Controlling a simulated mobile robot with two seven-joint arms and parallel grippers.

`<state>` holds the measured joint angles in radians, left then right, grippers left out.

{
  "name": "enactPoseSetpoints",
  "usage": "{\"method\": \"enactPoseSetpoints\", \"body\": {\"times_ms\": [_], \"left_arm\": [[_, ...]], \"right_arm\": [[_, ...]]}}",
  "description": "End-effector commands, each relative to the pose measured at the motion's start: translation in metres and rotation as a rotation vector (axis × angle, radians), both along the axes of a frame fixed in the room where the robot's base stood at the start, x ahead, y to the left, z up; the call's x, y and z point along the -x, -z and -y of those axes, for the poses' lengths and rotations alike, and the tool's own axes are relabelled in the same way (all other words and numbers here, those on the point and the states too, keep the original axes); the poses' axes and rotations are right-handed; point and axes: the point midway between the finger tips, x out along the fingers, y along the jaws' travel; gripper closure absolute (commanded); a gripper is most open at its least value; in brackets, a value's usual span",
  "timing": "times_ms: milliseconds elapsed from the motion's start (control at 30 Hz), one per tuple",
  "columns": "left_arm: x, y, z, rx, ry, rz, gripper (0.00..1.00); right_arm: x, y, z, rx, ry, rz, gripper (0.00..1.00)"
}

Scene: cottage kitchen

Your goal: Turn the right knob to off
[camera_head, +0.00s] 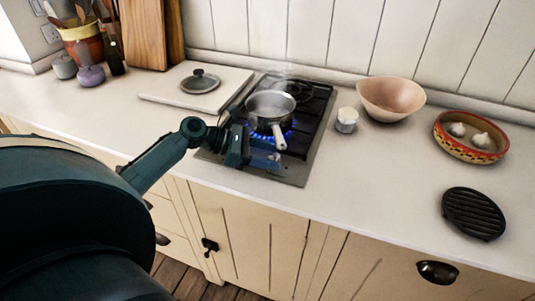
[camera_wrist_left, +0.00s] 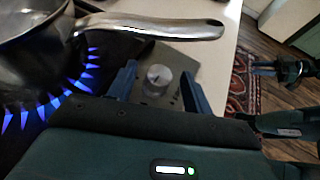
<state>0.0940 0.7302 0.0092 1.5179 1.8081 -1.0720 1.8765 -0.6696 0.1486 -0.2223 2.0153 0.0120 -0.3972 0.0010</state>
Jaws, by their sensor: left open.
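A round silver knob (camera_wrist_left: 158,78) sits on the grey front panel of the gas hob (camera_head: 308,140), seen in the left wrist view. My left gripper (camera_head: 264,154) is open over the front of the hob. In the left wrist view its two fingers (camera_wrist_left: 158,72) stand apart, one to each side of the knob; I cannot tell whether they touch it. The gripper hides the knob in the head view. Blue flames (camera_wrist_left: 55,100) burn under a steel saucepan (camera_head: 270,104).
The pan's handle (camera_wrist_left: 180,27) juts over the front, close to my left gripper. A glass lid (camera_head: 200,82) on a white board lies to the left.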

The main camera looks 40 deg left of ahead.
Motion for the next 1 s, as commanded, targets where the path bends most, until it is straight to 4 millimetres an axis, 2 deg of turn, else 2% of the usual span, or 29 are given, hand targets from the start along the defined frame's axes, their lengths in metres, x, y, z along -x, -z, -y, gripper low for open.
{"method": "enactPoseSetpoints", "body": {"times_ms": [267,700,833,1000], "left_arm": [[0.005,-0.003,-0.008,-0.001,-0.003,0.000,0.50],[0.053,-0.036,-0.075,-0.002,-0.003,-0.003,0.50],[0.063,-0.044,-0.090,-0.002,-0.002,-0.001,0.50],[0.070,-0.050,-0.098,0.000,0.000,0.000,0.50]], "right_arm": [[-0.001,0.001,0.001,0.004,-0.004,0.003,0.64],[-0.009,-0.004,-0.003,-0.007,-0.009,0.035,0.64],[-0.009,-0.003,-0.005,-0.009,-0.012,0.034,0.64],[-0.008,-0.003,-0.006,-0.010,-0.014,0.034,0.64]]}}
